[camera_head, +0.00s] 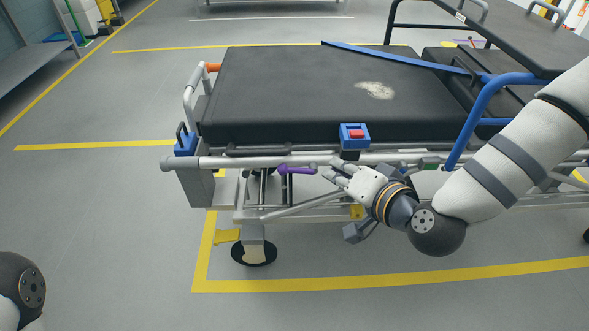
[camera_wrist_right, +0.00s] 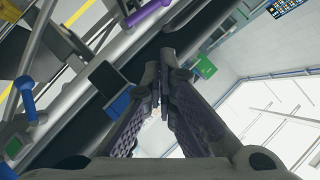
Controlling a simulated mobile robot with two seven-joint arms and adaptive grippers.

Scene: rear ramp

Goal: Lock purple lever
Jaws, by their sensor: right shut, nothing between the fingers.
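The purple lever (camera_head: 296,170) is on the front side rail of a stretcher with a black mattress (camera_head: 310,90). It lies roughly level, just under the rail. My right gripper (camera_head: 340,174) is shut and empty, a little to the right of the lever at about rail height; a small gap shows between them. In the right wrist view the purple lever (camera_wrist_right: 148,15) is at the top, beyond the fingertips (camera_wrist_right: 160,68). The left gripper is out of view; only part of my left arm shows at the lower left of the head view.
A blue latch with a red button (camera_head: 355,134) is on the stretcher's edge, above my right gripper. A blue curved bar (camera_head: 482,112) stands near my right forearm. Stretcher legs (camera_head: 252,235) and a yellow floor line (camera_head: 400,277) are below. The floor in front is clear.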

